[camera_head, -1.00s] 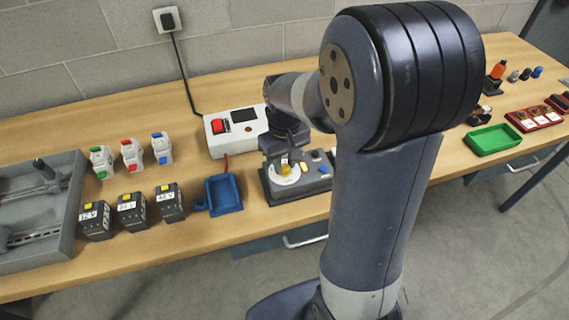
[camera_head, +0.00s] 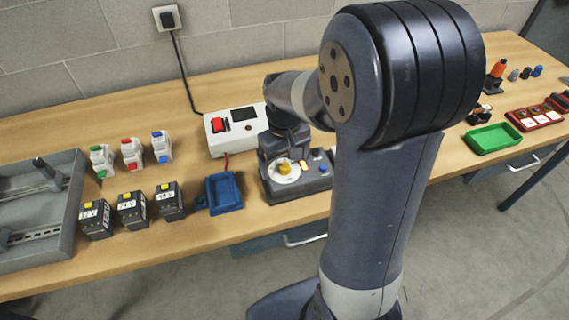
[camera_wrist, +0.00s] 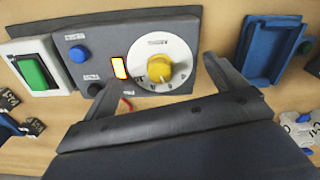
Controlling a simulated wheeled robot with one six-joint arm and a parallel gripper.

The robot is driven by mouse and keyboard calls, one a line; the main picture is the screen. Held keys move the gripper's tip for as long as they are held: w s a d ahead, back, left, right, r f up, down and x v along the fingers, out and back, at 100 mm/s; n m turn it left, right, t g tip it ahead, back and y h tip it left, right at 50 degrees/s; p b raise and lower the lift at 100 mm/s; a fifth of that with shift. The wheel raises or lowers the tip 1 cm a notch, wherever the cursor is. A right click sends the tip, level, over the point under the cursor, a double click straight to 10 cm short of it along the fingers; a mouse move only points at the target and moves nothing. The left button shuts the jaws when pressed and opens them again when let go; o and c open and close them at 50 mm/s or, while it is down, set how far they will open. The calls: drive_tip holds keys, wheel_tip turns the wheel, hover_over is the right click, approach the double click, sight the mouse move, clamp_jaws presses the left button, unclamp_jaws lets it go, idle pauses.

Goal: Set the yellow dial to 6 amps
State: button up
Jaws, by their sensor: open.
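The yellow dial (camera_head: 285,168) sits on a round white scale plate on the dark control box (camera_head: 312,183). In the wrist view the yellow dial (camera_wrist: 159,68) is in clear sight, and its scale marks are too small to read surely. My gripper (camera_wrist: 158,80) is open, its two dark fingers spread to the left and right of the dial in that view. Nothing is between them, and they look apart from the dial. In the head view my gripper (camera_head: 284,145) is just behind and above the dial, partly hidden by my wrist.
A lit orange indicator (camera_wrist: 119,67) and a blue button (camera_wrist: 79,54) are beside the dial. A green rocker switch (camera_wrist: 33,73) is further left. A blue tray (camera_head: 224,192) lies left of the box. A white unit with a red switch (camera_head: 218,125) stands behind.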

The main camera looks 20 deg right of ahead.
sight(285, 165)
wheel_tip(285, 165, up, 7)
drive_tip(key=p, duration=0.6)
idle(0.5)
wheel_tip(285, 165, down, 7)
drive_tip(key=b, duration=0.6)
idle(0.3)
